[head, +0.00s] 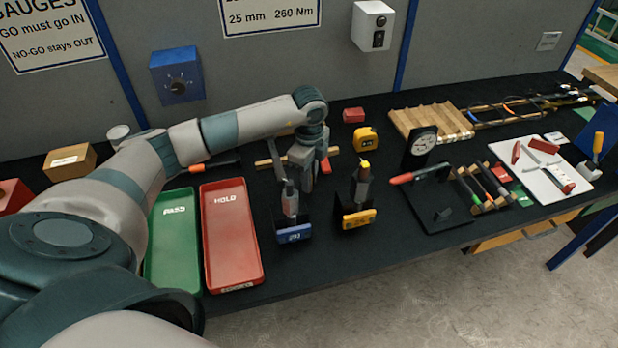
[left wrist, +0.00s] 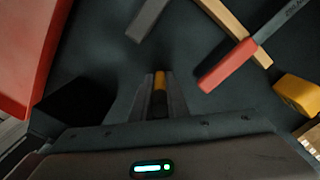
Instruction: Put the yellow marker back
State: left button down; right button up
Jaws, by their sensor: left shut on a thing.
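My left gripper (head: 303,178) points down over the black bench, behind the blue-labelled stand and right of the red tray. In the left wrist view its fingers (left wrist: 160,95) are shut on a narrow yellow piece, which looks like the yellow marker (left wrist: 160,80). Most of the marker is hidden by the fingers, and in the head view I cannot make it out. A wooden marker rack (head: 483,190) with several coloured markers lies at the right of the bench. My right gripper is not in view.
Red HOLD tray (head: 231,245) and green PASS tray (head: 173,245) lie left. Blue-labelled (head: 294,233) and yellow-labelled (head: 358,217) stands hold upright tools at the front. A yellow tape measure (head: 366,139), dial gauge stand (head: 419,148) and white board (head: 557,182) lie right. A red-handled tool (left wrist: 228,65) lies close to the gripper.

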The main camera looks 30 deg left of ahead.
pick_arm(q)
jog(key=shift+f, duration=0.2)
jog(key=c, duration=1.7)
grip_release()
jog(key=shift+r, duration=0.1)
jog(key=shift+r, duration=0.15)
jog(key=shift+w+r+b, duration=0.1)
jog(key=shift+r+b, duration=0.3)
jog(key=shift+r, duration=0.15)
notch_tip(320, 180, up, 11)
jog(key=b, duration=0.3)
jog(key=shift+f+b, duration=0.1)
jog(key=shift+b, duration=0.3)
